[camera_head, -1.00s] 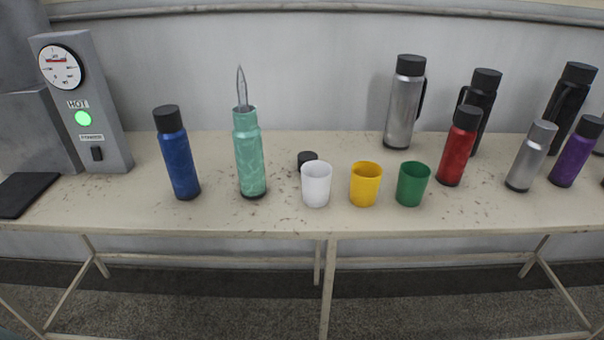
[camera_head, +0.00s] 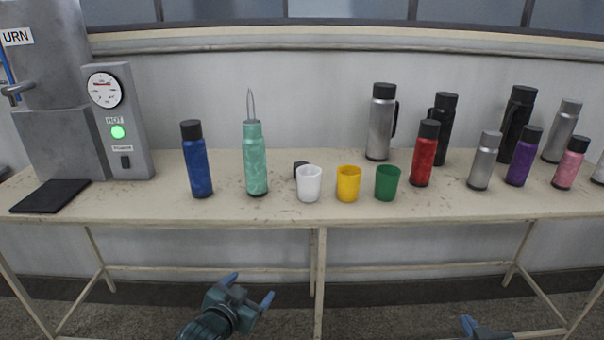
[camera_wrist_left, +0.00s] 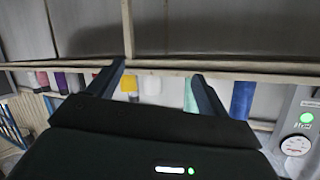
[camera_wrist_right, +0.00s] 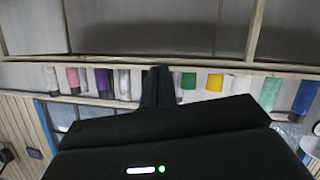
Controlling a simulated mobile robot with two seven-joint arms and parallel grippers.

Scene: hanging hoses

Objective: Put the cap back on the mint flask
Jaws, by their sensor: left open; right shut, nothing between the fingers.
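The mint flask (camera_head: 255,165) stands upright and uncapped on the table, between the blue flask and the white cup. A thin pointed grey metal piece (camera_head: 251,104) sticks up out of its mouth. A small black cap (camera_head: 298,166) lies on the table right of the flask, partly hidden behind the white cup. My left gripper (camera_head: 248,289) is open and empty, below and in front of the table edge. The mint flask also shows in the left wrist view (camera_wrist_left: 190,95), near one finger but apart. My right gripper (camera_head: 468,322) is shut and empty, mostly below the picture; its fingers show in the right wrist view (camera_wrist_right: 157,73).
A blue flask (camera_head: 196,164) stands to the left of the mint one. White (camera_head: 309,186), yellow (camera_head: 348,186) and green (camera_head: 387,185) cups stand to the right. Several capped flasks fill the right side. A gauge box (camera_head: 121,140) and black mat (camera_head: 50,196) are at the left.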

